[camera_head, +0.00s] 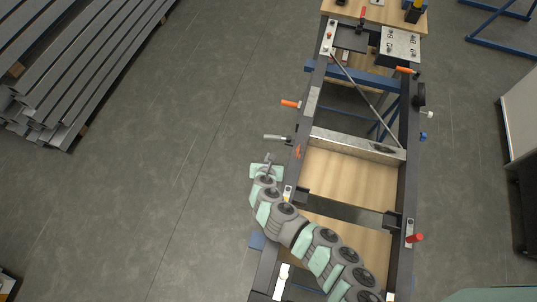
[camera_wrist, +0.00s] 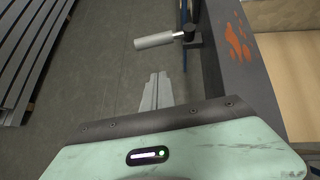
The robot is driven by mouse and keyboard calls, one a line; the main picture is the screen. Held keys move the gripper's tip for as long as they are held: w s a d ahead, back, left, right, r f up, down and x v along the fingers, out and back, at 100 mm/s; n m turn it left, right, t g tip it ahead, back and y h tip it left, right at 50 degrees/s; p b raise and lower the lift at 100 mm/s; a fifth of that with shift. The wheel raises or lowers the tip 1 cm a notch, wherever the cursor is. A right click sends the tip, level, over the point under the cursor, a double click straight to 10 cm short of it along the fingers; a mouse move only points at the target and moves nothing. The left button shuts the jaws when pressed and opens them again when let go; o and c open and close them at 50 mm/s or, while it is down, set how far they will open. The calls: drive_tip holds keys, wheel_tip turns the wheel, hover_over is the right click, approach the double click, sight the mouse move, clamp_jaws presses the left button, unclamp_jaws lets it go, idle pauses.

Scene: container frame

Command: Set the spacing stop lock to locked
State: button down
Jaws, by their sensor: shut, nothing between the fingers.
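A lever with a light grey cylindrical grip (camera_head: 273,137) sticks out to the left from the outer side of the frame's left rail. It also shows in the wrist view (camera_wrist: 155,41), joined to a dark pivot block (camera_wrist: 190,36) at the rail. No label that names the spacing stop lock is readable, but this lever is the closest handle to my gripper. My gripper (camera_head: 268,158) is shut and empty, just below the lever in the head view. In the wrist view its fingertips (camera_wrist: 156,78) point up towards the grip, apart from it, over the floor.
The dark frame's left rail (camera_wrist: 244,50) runs close to the right of my gripper. An orange handle (camera_head: 291,104) sticks out farther up that rail. A metal crossbar (camera_head: 355,145) spans the frame. Open floor (camera_head: 190,170) lies to the left, with stacked beams (camera_head: 60,70) beyond.

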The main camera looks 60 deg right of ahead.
sight(276, 138)
drive_tip(key=w+d, duration=0.2)
drive_tip(key=d, duration=0.3)
drive_tip(key=shift+d+f, duration=0.35)
drive_tip(key=shift+w+d+m+g, duration=0.45)
drive_tip(key=shift+d+m+g, duration=0.15)
drive_tip(key=shift+m+g, duration=0.15)
drive_tip(key=shift+a, duration=0.1)
